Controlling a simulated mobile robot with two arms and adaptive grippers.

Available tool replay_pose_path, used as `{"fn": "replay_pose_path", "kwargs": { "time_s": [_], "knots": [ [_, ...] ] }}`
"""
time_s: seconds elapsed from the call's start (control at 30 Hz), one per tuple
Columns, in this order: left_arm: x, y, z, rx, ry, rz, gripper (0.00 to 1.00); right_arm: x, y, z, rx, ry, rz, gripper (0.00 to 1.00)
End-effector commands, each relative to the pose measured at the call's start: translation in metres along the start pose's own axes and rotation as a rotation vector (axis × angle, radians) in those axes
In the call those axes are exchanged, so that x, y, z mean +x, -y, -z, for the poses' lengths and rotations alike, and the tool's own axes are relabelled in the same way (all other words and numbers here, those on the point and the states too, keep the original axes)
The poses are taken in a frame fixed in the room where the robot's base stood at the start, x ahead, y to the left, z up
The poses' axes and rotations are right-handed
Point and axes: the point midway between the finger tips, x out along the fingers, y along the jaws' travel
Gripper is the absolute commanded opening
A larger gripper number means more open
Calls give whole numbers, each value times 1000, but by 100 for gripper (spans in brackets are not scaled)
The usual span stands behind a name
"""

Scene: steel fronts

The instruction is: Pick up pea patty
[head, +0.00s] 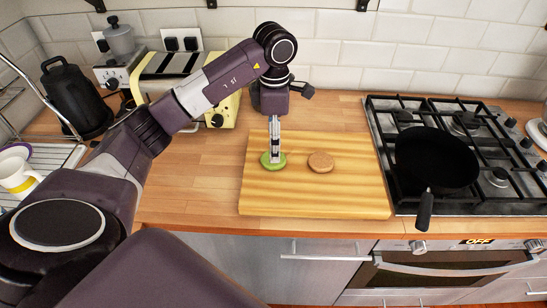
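The green pea patty (281,165) lies flat on the wooden cutting board (330,197), on its left part. My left gripper (274,156) points straight down over it, with its fingertips at the patty and overlapping part of it in the picture. The fingers are seen nearly edge-on, so I cannot tell whether they are open or shut on it. A brown patty (320,162) lies just to the right, apart from the green one. My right gripper is not in view.
A black frying pan (436,160) sits on the gas hob (483,143) at the right. A yellow toaster (178,75), a black kettle (72,98) and cups are at the left. The front right of the board is clear.

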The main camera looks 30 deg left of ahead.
Motion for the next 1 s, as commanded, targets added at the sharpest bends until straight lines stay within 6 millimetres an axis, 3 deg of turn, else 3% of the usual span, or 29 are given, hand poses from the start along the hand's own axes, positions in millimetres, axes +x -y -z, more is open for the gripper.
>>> {"fn": "replay_pose_path", "kwargs": {
  "time_s": [0.4, 0.7, 1.0],
  "knots": [
    [44, 3, 2, 0, 1, 3, 71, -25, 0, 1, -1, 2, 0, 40],
    [51, 3, 1, 1, 3, 0, 71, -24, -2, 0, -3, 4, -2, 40],
    [51, 3, 1, 1, 3, 0, 40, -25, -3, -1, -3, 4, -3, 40]
  ]
}}
